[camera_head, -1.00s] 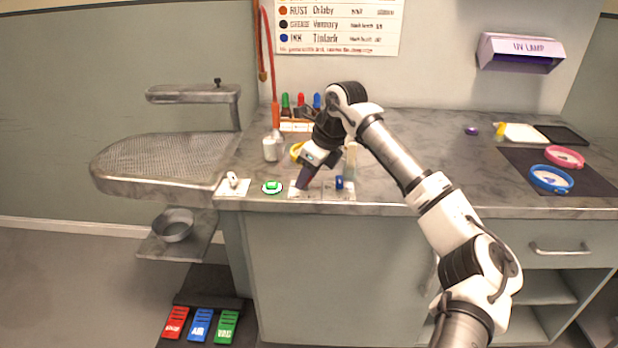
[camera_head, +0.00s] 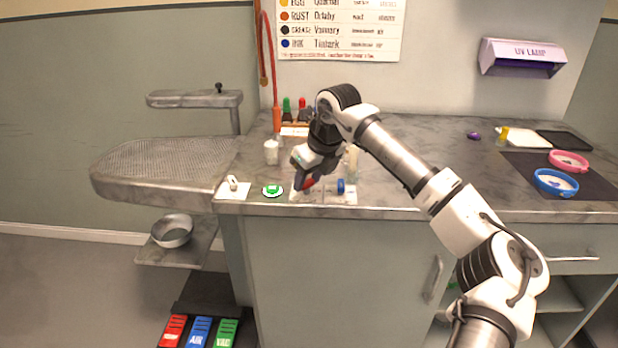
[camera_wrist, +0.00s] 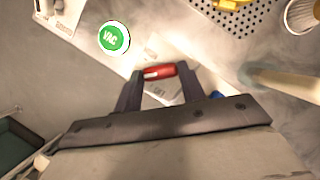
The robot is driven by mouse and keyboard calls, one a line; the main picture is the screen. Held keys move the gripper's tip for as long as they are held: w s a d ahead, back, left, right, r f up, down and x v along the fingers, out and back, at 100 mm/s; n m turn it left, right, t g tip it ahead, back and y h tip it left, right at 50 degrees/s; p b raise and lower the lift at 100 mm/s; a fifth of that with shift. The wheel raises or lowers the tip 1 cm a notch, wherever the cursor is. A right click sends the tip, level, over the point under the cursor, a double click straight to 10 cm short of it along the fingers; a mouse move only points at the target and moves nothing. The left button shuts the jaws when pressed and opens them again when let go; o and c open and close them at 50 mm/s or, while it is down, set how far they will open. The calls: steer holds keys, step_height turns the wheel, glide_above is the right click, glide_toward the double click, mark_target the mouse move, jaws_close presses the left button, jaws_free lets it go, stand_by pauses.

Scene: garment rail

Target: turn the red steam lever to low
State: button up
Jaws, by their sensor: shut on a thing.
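The red steam lever (camera_wrist: 159,72) lies between the two dark fingertips of my gripper (camera_wrist: 160,77) in the wrist view. My gripper is shut on it, with a finger at each end of the red part. A pale plate lies beneath the lever. Its markings are too small or covered to read, so I cannot tell the lever's setting.
A green round VAC button (camera_wrist: 114,38) sits left of the lever. A blue knob (camera_head: 341,186) is just to its right. A white cup (camera_head: 271,152) stands behind on the grey counter (camera_head: 430,185). Red, blue and green pedals (camera_head: 200,331) are on the floor.

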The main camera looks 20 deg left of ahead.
steer(key=o, duration=1)
steer(key=v, duration=1.4)
steer(key=shift+d+f, duration=0.1)
